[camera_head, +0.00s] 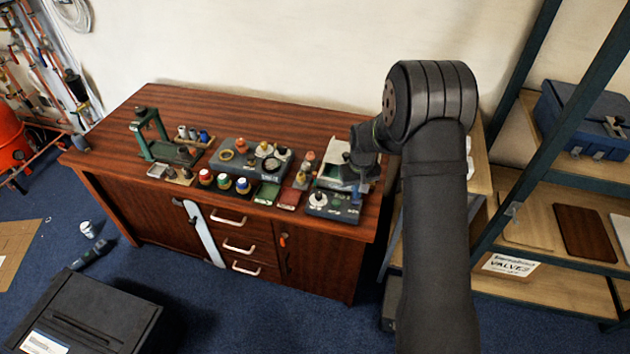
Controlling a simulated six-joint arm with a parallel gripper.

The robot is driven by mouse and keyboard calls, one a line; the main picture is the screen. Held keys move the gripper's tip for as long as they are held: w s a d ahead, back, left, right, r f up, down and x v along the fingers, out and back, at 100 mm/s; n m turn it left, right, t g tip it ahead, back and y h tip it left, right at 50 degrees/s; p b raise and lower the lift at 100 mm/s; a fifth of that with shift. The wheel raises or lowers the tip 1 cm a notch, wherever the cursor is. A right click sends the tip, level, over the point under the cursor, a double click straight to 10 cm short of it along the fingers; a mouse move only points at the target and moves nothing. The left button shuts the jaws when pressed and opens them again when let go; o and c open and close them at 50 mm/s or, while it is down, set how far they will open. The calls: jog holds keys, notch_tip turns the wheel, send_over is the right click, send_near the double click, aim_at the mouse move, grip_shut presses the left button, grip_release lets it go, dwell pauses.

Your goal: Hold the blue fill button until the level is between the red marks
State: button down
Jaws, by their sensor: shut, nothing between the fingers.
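My dark gripper (355,178) hangs over the right end of the wooden bench, above a small grey box (331,212). It is shut and holds nothing. A small blue part (356,197) shows on the right of this box, just below the fingertips; it may be the blue fill button. I cannot tell whether the fingertips touch it. A white knob stands on the left of the box. No level or red marks can be made out; my arm and gripper hide part of this area.
The bench top (250,112) is bare along the back. Left of the grey box are red and green trays, several colored knobs, a larger grey panel (226,155) and a green press-like stand (149,130). Shelves (560,220) stand to the right, with a blue case (585,120).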

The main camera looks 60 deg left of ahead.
jog(key=shift+f, duration=1.1)
jog(key=shift+r, duration=0.1)
dwell(1.3)
notch_tip(320, 180, up, 8)
dwell(0.8)
jog(key=shift+f, duration=3.75)
